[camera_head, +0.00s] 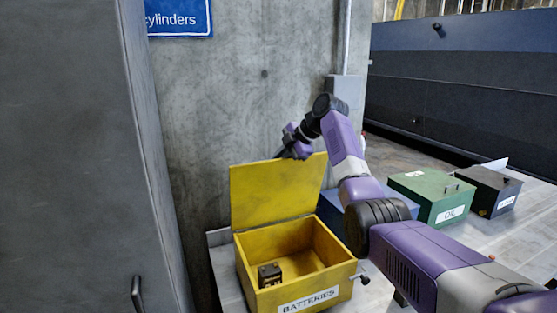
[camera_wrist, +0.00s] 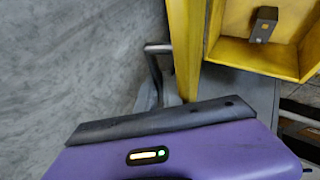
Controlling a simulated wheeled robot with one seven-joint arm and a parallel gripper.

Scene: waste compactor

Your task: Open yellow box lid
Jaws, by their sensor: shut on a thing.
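The yellow box (camera_head: 308,289), labelled BATTERIES, stands open, with its lid (camera_head: 277,191) raised upright at the back. A small dark battery (camera_head: 269,274) lies inside the box. My gripper (camera_head: 284,152) is at the lid's upper edge and is shut on the lid. In the wrist view, the lid (camera_wrist: 186,45) shows nearly edge-on, with a grey bent bar (camera_wrist: 156,65) beside it; I cannot tell whether this is a finger or a handle. The box interior (camera_wrist: 245,52) and the battery (camera_wrist: 265,24) show at upper right. The fingertips' contact is mostly hidden.
A concrete wall (camera_head: 240,90) stands close behind the lid. A blue box (camera_head: 336,218), a green box (camera_head: 432,192) and a black box (camera_head: 488,188) stand to the right. A grey cabinet (camera_head: 90,160) is at the left. A black handle (camera_head: 363,279) sticks out at the yellow box's right.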

